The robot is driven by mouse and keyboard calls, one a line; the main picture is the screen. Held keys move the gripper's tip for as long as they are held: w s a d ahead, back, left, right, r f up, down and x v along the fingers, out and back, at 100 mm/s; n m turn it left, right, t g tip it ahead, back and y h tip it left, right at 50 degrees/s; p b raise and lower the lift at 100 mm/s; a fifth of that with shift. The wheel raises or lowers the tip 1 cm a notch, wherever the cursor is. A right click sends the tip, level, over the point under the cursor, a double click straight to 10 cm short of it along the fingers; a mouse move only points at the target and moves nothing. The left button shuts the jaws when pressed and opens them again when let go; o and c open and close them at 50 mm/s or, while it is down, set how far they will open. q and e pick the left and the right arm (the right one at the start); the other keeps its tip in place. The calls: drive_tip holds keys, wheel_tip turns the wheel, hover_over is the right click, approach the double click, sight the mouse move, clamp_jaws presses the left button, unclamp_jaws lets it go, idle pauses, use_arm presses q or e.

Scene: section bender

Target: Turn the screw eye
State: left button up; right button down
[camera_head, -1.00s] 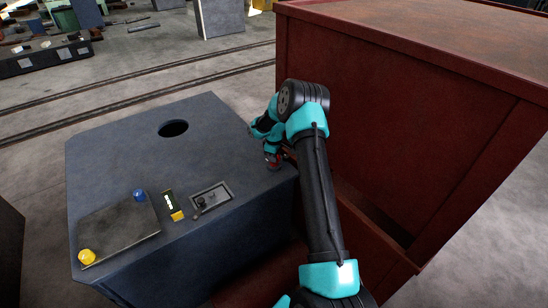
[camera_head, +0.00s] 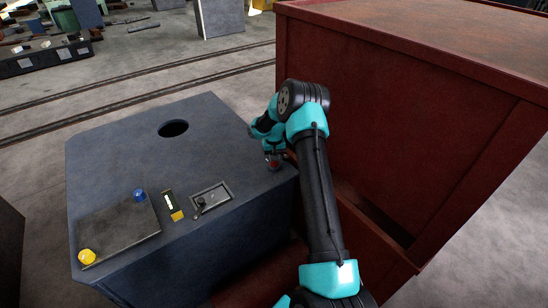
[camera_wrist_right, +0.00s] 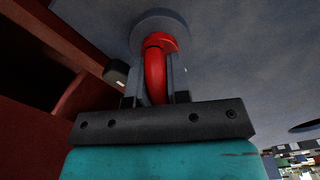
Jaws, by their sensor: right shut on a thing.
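The screw eye (camera_wrist_right: 155,70) is a red ring that rises from a round grey base (camera_wrist_right: 160,27) in the right wrist view. My right gripper (camera_wrist_right: 154,82) is shut on it, one dark finger on each side of the red ring. In the head view the red screw eye (camera_head: 273,163) is a small patch at the right edge of the blue-grey block's top, mostly hidden by my right gripper (camera_head: 273,154). My left gripper is not in view.
The blue-grey block (camera_head: 120,150) has a round hole (camera_head: 173,128), a dark plate (camera_head: 118,230) with blue and yellow knobs, a yellow-ended level (camera_head: 172,206) and a small recessed panel (camera_head: 211,198). A tall red cabinet (camera_head: 400,130) stands close on the right.

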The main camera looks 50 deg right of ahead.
drive_tip(key=m, duration=0.6)
drive_tip(key=shift+m, duration=0.3)
idle(0.4)
drive_tip(key=c, duration=1.1)
unclamp_jaws()
wheel_tip(320, 180, up, 17)
drive_tip(key=shift+r, duration=0.2)
drive_tip(key=shift+f, duration=0.1)
